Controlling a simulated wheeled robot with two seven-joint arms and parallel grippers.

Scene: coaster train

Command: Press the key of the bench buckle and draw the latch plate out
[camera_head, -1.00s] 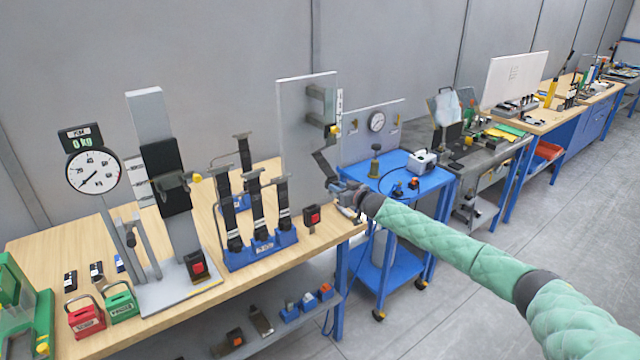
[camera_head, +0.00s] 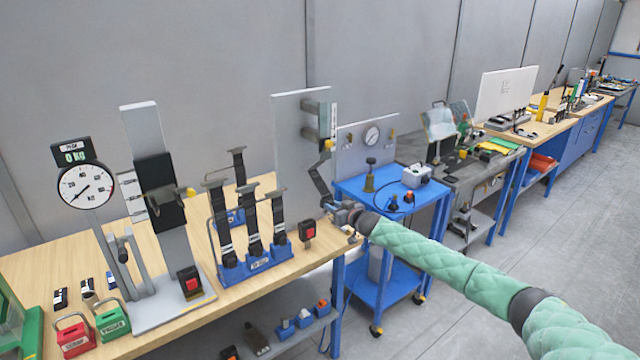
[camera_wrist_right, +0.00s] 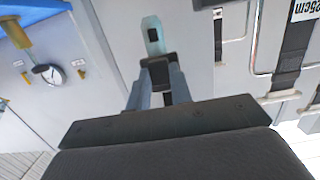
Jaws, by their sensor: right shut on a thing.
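A dark strap (camera_head: 318,181) runs from the panel down towards this gripper. The bench buckle (camera_head: 308,231), black with a red key, stands at the bench edge, left of the gripper and apart from it. My left gripper is out of view.
A blue rack (camera_head: 258,262) with several strapped buckles stands left of the bench buckle. Farther left is a test stand (camera_head: 150,312) with another red-key buckle and a dial gauge (camera_head: 87,187). A blue trolley (camera_head: 385,195) stands right of the bench.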

